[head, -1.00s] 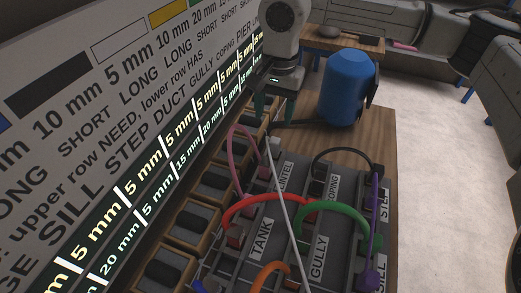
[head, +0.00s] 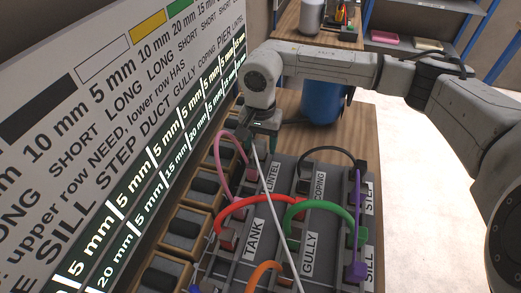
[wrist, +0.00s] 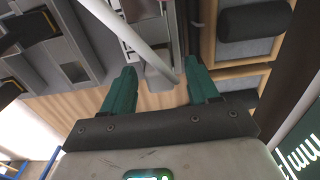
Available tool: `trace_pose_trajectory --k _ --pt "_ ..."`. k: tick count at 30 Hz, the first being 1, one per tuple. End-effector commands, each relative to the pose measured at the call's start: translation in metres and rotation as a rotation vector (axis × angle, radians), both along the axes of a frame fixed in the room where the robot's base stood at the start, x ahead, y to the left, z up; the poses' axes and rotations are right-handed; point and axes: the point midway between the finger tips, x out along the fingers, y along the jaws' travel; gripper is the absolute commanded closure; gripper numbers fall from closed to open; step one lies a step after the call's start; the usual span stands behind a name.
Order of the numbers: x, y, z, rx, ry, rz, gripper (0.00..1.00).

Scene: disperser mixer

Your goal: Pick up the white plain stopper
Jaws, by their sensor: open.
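A thin white cord (head: 271,195) runs down across the grey board from beneath my gripper (head: 262,146). In the wrist view the same white cord (wrist: 138,40) ends at a pale block (wrist: 156,72) just in front of my open fingers (wrist: 161,74). I cannot tell for certain whether this end piece is the white plain stopper. The two green fingertips are apart, one on each side of the cord's end, and nothing is gripped. In the head view my fingers partly hide that end.
The grey board with LINTEL, TANK and GULLY labels carries pink (head: 222,165), red (head: 247,202), green (head: 313,207), black (head: 330,150) and purple (head: 357,220) cords close by. Wooden boxes with dark rolls (head: 181,228) line its left. A blue drum (head: 322,104) stands behind.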

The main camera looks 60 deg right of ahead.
Motion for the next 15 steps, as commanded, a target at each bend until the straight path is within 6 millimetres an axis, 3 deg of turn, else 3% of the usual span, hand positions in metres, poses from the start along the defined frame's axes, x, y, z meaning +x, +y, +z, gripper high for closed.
trace_pose_trajectory --k 9,15 --pt "-0.0001 0.0001 -0.0054 0.000 0.000 0.001 0.41" --pt "-0.0001 0.0001 -0.0052 0.000 0.000 0.001 0.61"
